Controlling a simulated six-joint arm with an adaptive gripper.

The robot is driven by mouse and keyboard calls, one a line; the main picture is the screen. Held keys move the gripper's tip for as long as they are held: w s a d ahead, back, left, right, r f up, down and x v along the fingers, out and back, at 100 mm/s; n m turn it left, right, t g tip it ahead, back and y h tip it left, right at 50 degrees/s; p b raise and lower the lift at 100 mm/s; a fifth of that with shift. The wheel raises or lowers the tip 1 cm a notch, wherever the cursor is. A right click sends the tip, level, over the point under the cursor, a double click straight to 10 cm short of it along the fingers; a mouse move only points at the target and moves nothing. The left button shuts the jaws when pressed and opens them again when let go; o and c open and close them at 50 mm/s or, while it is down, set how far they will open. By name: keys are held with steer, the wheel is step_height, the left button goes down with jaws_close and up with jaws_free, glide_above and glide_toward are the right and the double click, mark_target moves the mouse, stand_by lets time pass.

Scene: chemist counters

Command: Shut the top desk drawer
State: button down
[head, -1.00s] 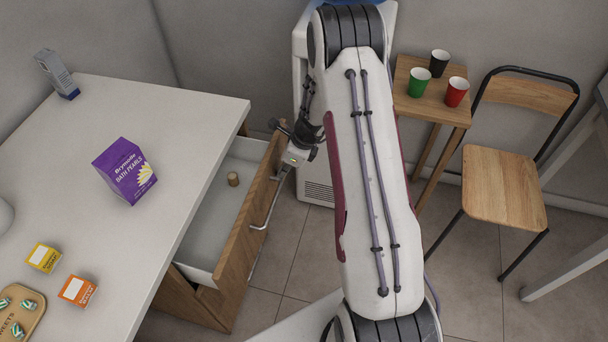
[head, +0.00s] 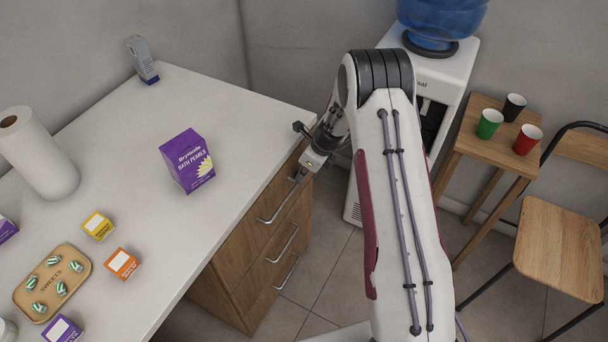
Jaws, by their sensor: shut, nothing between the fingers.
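The top desk drawer (head: 261,229) is flush with the wooden drawer unit under the white desk (head: 240,130), and its inside is hidden. Its metal handle (head: 283,203) runs along the front. My gripper (head: 300,172) is at the far end of that handle, right by the top drawer's front. It is small in the picture and partly hidden by the wrist; its fingers are together with nothing seen between them. I cannot tell whether it touches the drawer front.
A purple bath pearls box (head: 187,161), small boxes and a sweets tray (head: 52,284) stand on the desk. A water cooler (head: 436,75) stands behind my arm. A side table (head: 480,150) with cups and a wooden chair (head: 560,245) are at right. Floor before the drawers is open.

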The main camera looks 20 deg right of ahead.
steer(key=shift+w+a+r, duration=0.1)
steer(key=shift+w+a, duration=0.15)
steer(key=s+d+r, duration=0.6)
steer(key=r, duration=0.3)
stand_by(0.8)
stand_by(0.6)
steer(key=s+a+n+g, duration=0.2)
steer(key=s+n, duration=0.5)
steer(key=n, duration=0.1)
steer(key=s+a+r+n+t+h, duration=0.1)
steer(key=s+a+r+n+t, duration=0.1)
steer(key=s+r+n, duration=0.7)
steer(key=s+a+r+n+t+h, duration=0.2)
steer(key=s+a+r+n, duration=0.2)
steer(key=s+r+n, duration=0.6)
steer(key=shift+s+f+v, duration=0.55)
steer(key=shift+s+v, duration=0.55)
steer(key=shift+v, duration=5.45)
